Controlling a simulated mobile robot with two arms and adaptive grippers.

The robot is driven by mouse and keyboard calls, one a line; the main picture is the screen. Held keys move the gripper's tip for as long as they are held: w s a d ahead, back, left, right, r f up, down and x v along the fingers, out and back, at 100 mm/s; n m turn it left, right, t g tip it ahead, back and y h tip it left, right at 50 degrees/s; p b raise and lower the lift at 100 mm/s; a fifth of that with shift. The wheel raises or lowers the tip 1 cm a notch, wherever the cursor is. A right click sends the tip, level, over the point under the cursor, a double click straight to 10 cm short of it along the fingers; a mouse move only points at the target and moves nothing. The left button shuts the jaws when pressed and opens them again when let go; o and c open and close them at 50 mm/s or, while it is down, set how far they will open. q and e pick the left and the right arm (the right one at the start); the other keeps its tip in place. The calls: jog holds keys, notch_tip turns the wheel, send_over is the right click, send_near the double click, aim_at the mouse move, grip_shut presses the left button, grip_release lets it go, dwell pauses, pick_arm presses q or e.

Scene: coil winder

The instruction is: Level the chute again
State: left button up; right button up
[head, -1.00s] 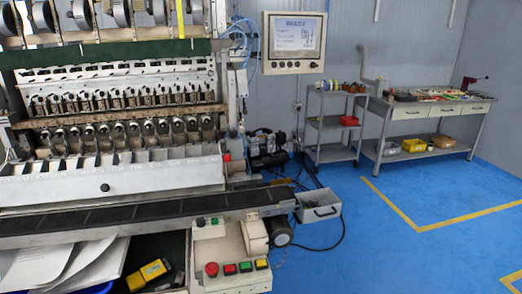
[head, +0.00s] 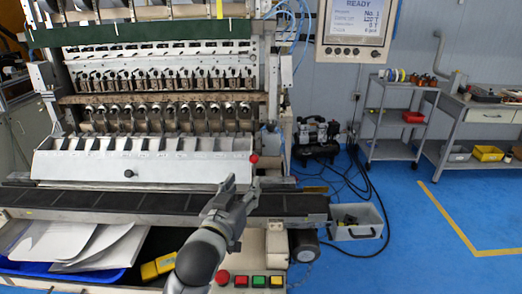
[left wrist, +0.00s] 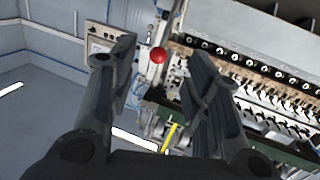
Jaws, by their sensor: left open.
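The chute (head: 120,166) is a long pale metal trough with a row of divided compartments. It runs across the front of the winder above the dark belt, and its front face slopes. I cannot tell for sure whether it is level. A black knob (head: 128,173) sits on its front. A red ball knob (head: 254,159) stands at its right end. My left gripper (head: 242,187) is open and empty, just below and left of the red knob in the head view. In the left wrist view the red knob (left wrist: 158,56) shows between the spread fingers, apart from them. My right gripper is not in view.
A dark conveyor belt (head: 110,203) runs below the chute. A button panel (head: 247,281) is at the front. A grey bin (head: 357,222) and a motor (head: 305,245) are at the right. The blue floor further right is free.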

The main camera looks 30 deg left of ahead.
aim_at(252, 160)
pick_arm(q)
jog(key=shift+t, duration=0.3)
jog(key=w, duration=0.2)
jog(key=w+a+r, duration=0.1)
jog(key=w, duration=0.1)
jog(key=w+a+r+p, duration=0.1)
jog(key=shift+w+r, duration=0.15)
jog(key=shift+w, duration=0.25)
jog(key=p+x, duration=0.1)
jog(key=x, duration=0.3)
jog(key=shift+w, duration=0.1)
jog(key=shift+w+a+f, duration=0.15)
jog(key=shift+w+f, duration=0.05)
jog(key=shift+w, duration=0.05)
jog(key=shift+c, duration=1.3)
grip_shut()
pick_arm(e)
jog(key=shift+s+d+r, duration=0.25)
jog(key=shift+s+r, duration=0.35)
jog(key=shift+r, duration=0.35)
